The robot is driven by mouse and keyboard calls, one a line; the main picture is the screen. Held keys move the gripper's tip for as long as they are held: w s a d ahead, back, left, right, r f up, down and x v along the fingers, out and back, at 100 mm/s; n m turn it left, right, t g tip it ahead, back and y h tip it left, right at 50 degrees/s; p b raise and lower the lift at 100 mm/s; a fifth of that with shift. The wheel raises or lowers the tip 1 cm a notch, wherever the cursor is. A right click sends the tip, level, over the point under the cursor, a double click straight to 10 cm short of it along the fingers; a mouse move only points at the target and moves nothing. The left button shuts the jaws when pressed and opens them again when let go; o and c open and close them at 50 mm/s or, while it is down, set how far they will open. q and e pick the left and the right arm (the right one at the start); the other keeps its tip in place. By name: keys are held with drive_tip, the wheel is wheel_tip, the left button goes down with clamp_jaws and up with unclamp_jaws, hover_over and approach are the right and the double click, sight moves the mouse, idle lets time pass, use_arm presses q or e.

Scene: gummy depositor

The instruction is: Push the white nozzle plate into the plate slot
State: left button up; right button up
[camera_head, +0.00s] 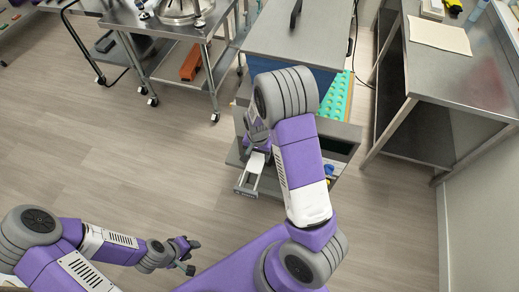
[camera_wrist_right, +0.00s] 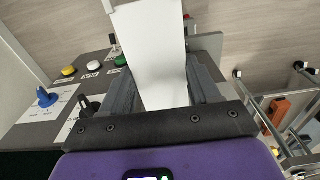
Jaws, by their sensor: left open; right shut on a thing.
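The white nozzle plate (camera_wrist_right: 150,45) lies between the two grey fingers of my right gripper (camera_wrist_right: 155,65) in the right wrist view. The fingers are shut on it, and it extends away beyond them. In the head view a small part of the plate (camera_head: 256,162) shows below my right gripper, at the front of the depositor (camera_head: 245,192); my right arm covers much of this area. The plate slot is hidden, and I cannot tell whether the plate is in it. My left gripper (camera_head: 192,256) is open and empty over the floor at lower left.
The depositor's control panel (camera_wrist_right: 50,119) has yellow, white and green buttons, a blue knob and a black knob close beside my right gripper. A teal mould (camera_head: 337,97) sits behind my right arm. Steel tables stand at right (camera_head: 440,75) and upper left. The left floor is clear.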

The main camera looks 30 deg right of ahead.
sight(255, 163)
drive_tip(key=shift+s+a+p, duration=0.3)
drive_tip(key=shift+s+a, duration=0.8)
drive_tip(key=shift+a, duration=0.2)
drive_tip(key=shift+w+r, duration=0.15)
drive_tip(key=shift+r, duration=0.1)
drive_tip(key=shift+w, duration=0.15)
drive_tip(key=shift+w+d+b, duration=0.35)
drive_tip(key=shift+w+d, duration=1.05)
drive_tip(key=shift+d, duration=0.25)
drive_tip(key=shift+w+d+b, duration=0.4)
drive_tip(key=shift+w+d, duration=0.95)
drive_tip(key=shift+d, duration=0.3)
drive_tip(key=shift+w+d+b, duration=0.35)
drive_tip(key=shift+w+d, duration=1.05)
drive_tip(key=shift+d, duration=0.25)
drive_tip(key=shift+w+d+r, duration=0.1)
drive_tip(key=shift+w+d, duration=0.1)
drive_tip(key=shift+d, duration=0.05)
